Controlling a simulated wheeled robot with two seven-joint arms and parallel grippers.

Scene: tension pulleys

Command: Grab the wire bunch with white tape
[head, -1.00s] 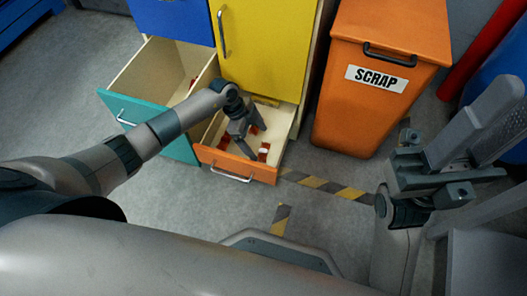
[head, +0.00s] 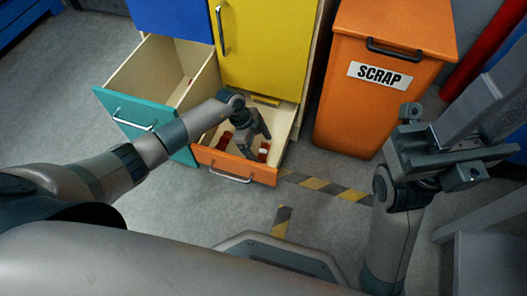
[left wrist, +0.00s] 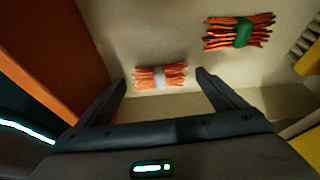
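The wire bunch with white tape (left wrist: 160,76) is an orange bundle lying on the drawer floor. It shows between and just beyond my left gripper's fingertips in the left wrist view. My left gripper (left wrist: 161,82) is open, with nothing held. In the head view my left gripper (head: 259,147) reaches down into the open orange-front drawer (head: 234,166) and partly hides the bunches there. A second orange bunch with green tape (left wrist: 240,32) lies farther up and right in the wrist view. My right gripper (head: 440,150) is raised at the right of the head view; its opening is unclear.
The open teal-front drawer (head: 137,121) is to the left, under my left forearm. A yellow cabinet door (head: 264,50) stands behind the orange drawer. An orange scrap bin (head: 370,110) stands right of it. Drawer walls closely surround my left gripper.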

